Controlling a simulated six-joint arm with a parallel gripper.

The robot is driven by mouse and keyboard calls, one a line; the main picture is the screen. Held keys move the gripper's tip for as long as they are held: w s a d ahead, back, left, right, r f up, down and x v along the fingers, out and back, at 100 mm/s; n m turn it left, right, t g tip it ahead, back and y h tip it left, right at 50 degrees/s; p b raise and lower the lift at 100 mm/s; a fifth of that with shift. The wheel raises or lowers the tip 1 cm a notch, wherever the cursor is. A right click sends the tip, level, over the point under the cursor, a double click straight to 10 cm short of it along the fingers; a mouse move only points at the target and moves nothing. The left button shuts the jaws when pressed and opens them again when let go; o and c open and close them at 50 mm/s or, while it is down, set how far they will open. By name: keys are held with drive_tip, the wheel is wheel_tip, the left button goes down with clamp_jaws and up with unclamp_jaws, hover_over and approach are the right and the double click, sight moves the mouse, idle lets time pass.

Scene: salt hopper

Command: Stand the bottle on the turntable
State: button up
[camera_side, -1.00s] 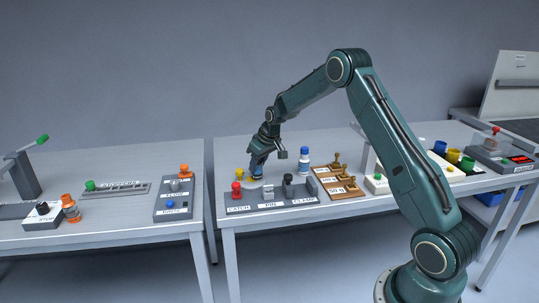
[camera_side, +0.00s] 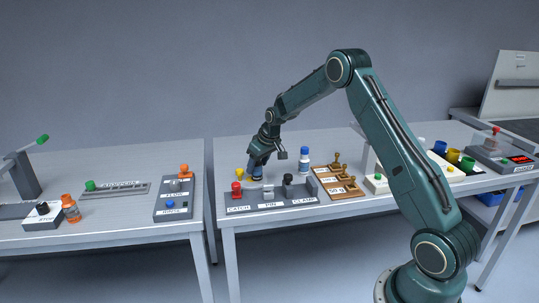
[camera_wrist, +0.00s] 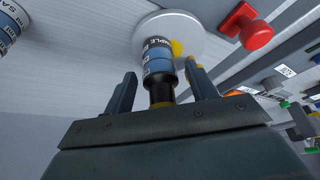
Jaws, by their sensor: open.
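A bottle (camera_wrist: 158,62) with a blue-and-white label and a dark cap stands on a round white turntable (camera_wrist: 185,24) in the wrist view. Its cap end points toward my gripper. My gripper (camera_wrist: 162,82) is open, with one finger on each side of the bottle's upper part and a visible gap on both sides. In the side view my gripper (camera_side: 256,172) is low over the middle table, and it hides most of the bottle and turntable. A yellow spot shows beside the bottle on the turntable.
A second, blue-capped bottle (camera_side: 304,161) stands to the right of my gripper. In front is a grey panel (camera_side: 272,204) marked CATCH, PIN and CLAMP, with a red knob (camera_side: 236,190). A wooden lever board (camera_side: 338,182) lies to the right.

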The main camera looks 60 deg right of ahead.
drive_tip(key=v, duration=1.2)
idle(0.5)
drive_tip(key=s+a+r, duration=1.2)
drive_tip(key=s+a, duration=0.3)
drive_tip(key=a, duration=0.1)
drive_tip(key=s+a+f, duration=0.1)
drive_tip(key=s+a, duration=0.2)
drive_tip(key=s, duration=0.6)
drive_tip(key=s+a+f+n+t, duration=0.1)
drive_tip(key=s+a, duration=0.3)
drive_tip(key=s, duration=0.5)
drive_tip(key=shift+s+a+f+y, duration=0.2)
drive_tip(key=shift+s+f+y, duration=0.1)
